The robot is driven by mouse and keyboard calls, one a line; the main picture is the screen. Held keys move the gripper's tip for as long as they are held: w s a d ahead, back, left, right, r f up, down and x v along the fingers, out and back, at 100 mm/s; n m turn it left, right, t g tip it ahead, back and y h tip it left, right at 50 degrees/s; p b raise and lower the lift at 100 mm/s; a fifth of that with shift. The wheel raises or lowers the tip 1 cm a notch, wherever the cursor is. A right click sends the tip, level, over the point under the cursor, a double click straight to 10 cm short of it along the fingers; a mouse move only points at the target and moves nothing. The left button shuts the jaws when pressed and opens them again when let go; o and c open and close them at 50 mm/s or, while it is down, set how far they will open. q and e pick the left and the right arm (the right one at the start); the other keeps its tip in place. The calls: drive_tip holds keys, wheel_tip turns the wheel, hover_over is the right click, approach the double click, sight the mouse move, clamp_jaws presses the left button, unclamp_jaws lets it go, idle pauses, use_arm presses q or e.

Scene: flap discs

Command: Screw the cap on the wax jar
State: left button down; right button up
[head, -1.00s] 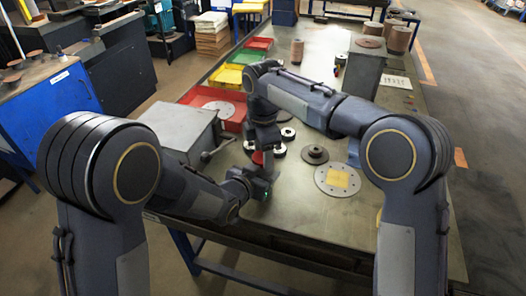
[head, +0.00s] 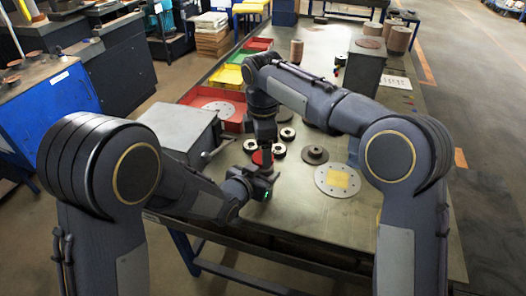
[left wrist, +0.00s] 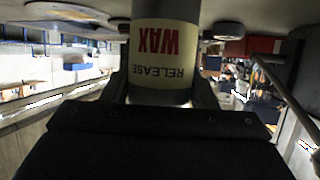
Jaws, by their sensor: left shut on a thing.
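The wax jar (left wrist: 160,50) fills the upper middle of the left wrist view, with a cream label reading "RELEASE WAX" upside down. My left gripper (head: 264,183) is shut on the jar; its fingers show on both sides of it in the left wrist view. In the head view the grippers largely hide the jar. My right gripper (head: 266,153) points down from above, just behind the left gripper. I cannot tell whether its jaws are open or shut.
A large pale disc with a yellow square (head: 338,180) lies to the right. A grey box (head: 178,127) stands left. Coloured bins (head: 226,76) line the table's left edge.

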drive_tip(key=shift+r, duration=1.35)
drive_tip(key=shift+c, duration=0.4)
wheel_tip(320, 180, up, 2)
drive_tip(key=shift+a+r+n, duration=0.1)
drive_tip(key=shift+a+n, duration=0.05)
drive_tip(key=shift+n, duration=0.95)
drive_tip(key=shift+r+n, duration=0.5)
drive_tip(key=shift+r, duration=0.1)
drive_tip(key=shift+f, duration=0.1)
drive_tip(key=shift+f, duration=3.9)
